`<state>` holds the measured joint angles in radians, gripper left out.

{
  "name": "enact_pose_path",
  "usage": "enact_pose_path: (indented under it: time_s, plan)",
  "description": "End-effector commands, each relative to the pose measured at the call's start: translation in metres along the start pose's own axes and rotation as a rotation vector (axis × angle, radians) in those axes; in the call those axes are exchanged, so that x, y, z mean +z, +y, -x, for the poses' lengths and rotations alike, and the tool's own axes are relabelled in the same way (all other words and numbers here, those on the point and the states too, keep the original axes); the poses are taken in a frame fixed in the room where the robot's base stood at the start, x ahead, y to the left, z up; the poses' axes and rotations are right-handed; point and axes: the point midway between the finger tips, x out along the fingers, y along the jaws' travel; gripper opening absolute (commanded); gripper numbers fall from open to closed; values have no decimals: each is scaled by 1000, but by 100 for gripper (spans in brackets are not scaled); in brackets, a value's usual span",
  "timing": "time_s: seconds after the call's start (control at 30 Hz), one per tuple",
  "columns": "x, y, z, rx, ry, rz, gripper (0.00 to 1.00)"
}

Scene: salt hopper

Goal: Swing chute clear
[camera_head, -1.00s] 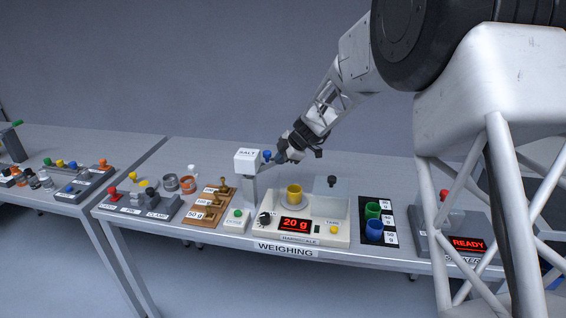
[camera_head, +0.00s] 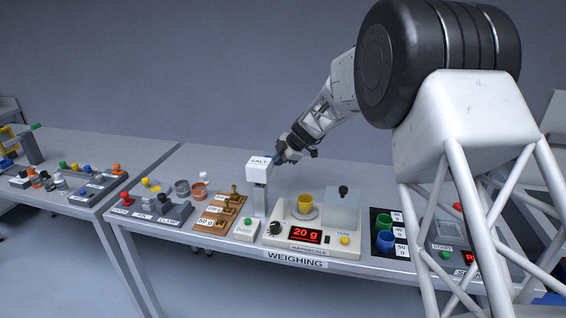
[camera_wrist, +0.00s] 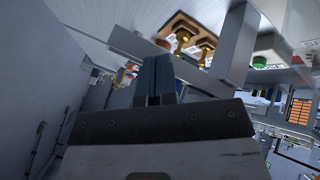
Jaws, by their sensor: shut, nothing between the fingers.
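The salt hopper (camera_head: 259,169) is a white box marked SALT on a grey post (camera_head: 260,201), behind the weighing scale. A small blue knob (camera_head: 274,158) shows at its back right edge, mostly hidden; I cannot make out the chute itself. My gripper (camera_head: 279,158) is at the hopper's back right, close to the knob; I cannot tell whether they touch. In the wrist view its fingers (camera_wrist: 156,80) are together with nothing between them, and the grey post (camera_wrist: 234,45) stands to their right. A yellow cup (camera_head: 305,204) sits on the scale (camera_head: 309,240), which reads 20 g.
A DOSE box (camera_head: 246,230) with a green button stands left of the scale. Brass weights on a wooden board (camera_head: 217,213) are further left. A clear shield with a black knob (camera_head: 343,191) and green and blue cups (camera_head: 385,241) are to the right.

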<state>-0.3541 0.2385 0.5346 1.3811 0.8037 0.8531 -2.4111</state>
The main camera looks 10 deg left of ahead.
Motion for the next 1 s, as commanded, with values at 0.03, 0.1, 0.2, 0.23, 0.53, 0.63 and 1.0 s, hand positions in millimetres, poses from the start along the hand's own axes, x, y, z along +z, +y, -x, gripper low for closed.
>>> enact_pose_path:
  time_s: [0.03,0.1,0.2,0.23,0.53,0.63,1.0]
  plan:
    - [-1,1,-2,0,0,0,0]
    - [-2,3,-3,0,0,0,0]
    - [-2,4,-4,0,0,0,0]
    - [-3,4,-4,0,0,0,0]
    - [-3,5,-4,1,0,0,0]
    - [-3,5,-4,0,0,0,0]
    - [7,-3,5,1,-1,-3,0]
